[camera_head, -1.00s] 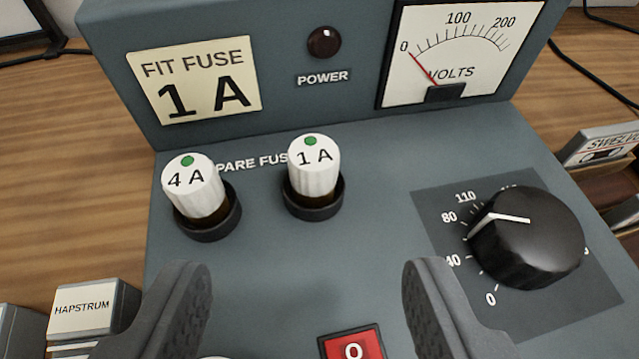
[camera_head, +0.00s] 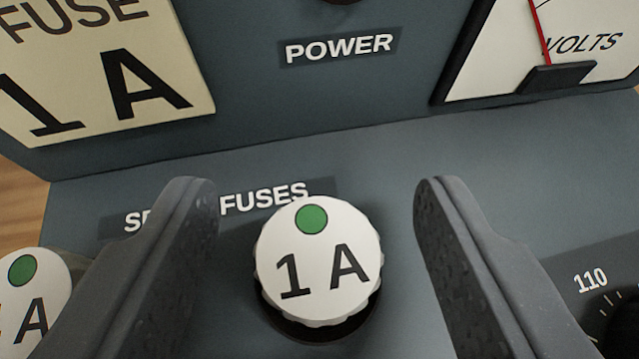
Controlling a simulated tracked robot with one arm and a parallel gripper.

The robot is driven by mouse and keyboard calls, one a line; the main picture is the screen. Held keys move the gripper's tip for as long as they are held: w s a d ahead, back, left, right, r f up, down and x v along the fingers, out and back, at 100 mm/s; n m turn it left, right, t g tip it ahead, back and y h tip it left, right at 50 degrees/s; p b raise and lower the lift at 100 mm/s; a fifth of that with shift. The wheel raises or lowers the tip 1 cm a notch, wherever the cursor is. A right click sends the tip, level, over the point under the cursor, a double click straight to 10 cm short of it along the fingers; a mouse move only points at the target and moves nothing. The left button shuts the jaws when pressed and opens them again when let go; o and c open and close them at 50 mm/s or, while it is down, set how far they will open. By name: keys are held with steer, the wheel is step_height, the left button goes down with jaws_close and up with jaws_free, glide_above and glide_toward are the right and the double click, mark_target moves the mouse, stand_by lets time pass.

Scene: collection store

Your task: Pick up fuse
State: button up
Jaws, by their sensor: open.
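The 1 A fuse (camera_head: 318,262) has a white ribbed cap with a green dot. It stands in a dark round holder on the grey panel, under the spare fuses label. My gripper (camera_head: 316,200) is open, with one dark finger to the left of the fuse cap and one to the right. There is a clear gap on both sides, and neither finger touches the cap. Another white-capped fuse (camera_head: 30,305), marked A, shows partly at the lower left edge. Its number is cut off here. A cream sign (camera_head: 95,70) reads FUSE 1 A.
A voltmeter (camera_head: 590,60) is at the top right on the upright panel, beside the POWER label (camera_head: 340,47). A dial scale marked 110 (camera_head: 590,282) shows at the right edge, partly behind my right finger. Wooden table shows at the far left.

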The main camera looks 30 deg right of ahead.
steer(key=shift+w+d+f, duration=0.1)
steer(key=shift+w+d, duration=0.05)
steer(key=shift+w, duration=0.05)
steer(key=c, duration=1.1)
steer(key=shift+o, duration=0.2)
